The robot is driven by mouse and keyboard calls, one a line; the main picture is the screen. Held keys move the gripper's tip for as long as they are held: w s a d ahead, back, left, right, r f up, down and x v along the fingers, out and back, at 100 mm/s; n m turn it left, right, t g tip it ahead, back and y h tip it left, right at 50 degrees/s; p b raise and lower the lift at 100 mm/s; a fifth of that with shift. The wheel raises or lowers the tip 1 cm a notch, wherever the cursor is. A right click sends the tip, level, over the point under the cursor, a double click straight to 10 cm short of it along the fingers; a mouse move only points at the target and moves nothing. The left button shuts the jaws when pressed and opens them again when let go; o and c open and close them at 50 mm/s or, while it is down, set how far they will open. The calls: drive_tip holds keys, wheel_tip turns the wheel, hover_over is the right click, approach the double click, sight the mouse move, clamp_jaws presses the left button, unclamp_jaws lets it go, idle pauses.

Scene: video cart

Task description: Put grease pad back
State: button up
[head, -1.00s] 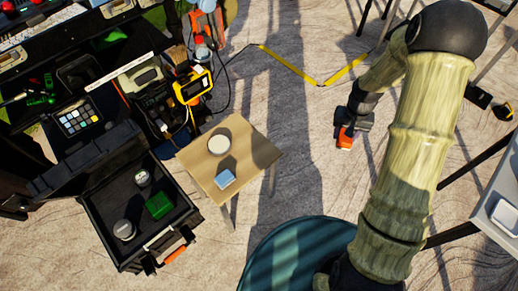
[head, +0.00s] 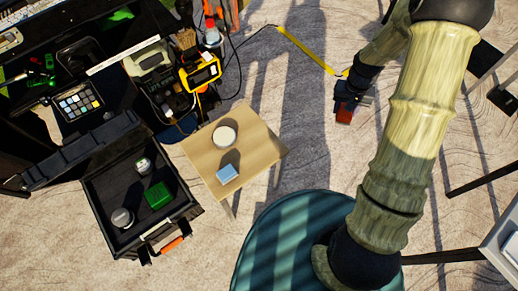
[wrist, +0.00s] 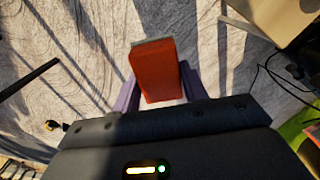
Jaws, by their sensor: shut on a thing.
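My gripper (head: 352,96) is shut on an orange-red block (wrist: 154,72) and holds it out over the floor, right of the small wooden table. In the head view this block (head: 344,116) shows only as a small dark red patch under the gripper. In the wrist view it stands between both fingers, its broad face toward the camera. It may be the grease pad; no label shows. An open black case (head: 184,213) at the lower left holds a green block (head: 158,195) and two small round tins (head: 122,217).
The small wooden table (head: 262,150) bears a round pale-topped item (head: 224,136) and a blue block (head: 228,172). A dark bench with a yellow meter (head: 203,72) and cables stands at upper left. A white-topped surface (head: 500,245) is at lower right. Floor between table and gripper is clear.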

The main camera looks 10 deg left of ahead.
drive_tip(key=shift+s+a, duration=0.1)
drive_tip(key=shift+s, duration=0.05)
drive_tip(key=s+a+f+n+b, duration=0.1)
drive_tip(key=a+f+n+b, duration=0.15)
drive_tip(key=a, duration=0.45)
drive_tip(key=s+a+f+n+b, duration=0.2)
drive_tip(key=a+f+b, duration=0.15)
drive_tip(key=a, duration=0.25)
drive_tip(key=n+b, duration=0.4)
drive_tip(key=n, duration=0.1)
hover_over(259, 151)
wheel_tip(259, 151, down, 5)
drive_tip(key=shift+s+n+p, duration=0.1)
drive_tip(key=shift+n+p, duration=0.15)
drive_tip(key=shift+p, duration=0.1)
drive_tip(key=shift+f+b, duration=0.75)
drive_tip(key=shift+f, duration=2.3)
drive_tip(key=shift+f+b, duration=0.5)
drive_tip(key=shift+f, duration=1.35)
drive_tip(key=shift+f, duration=0.15)
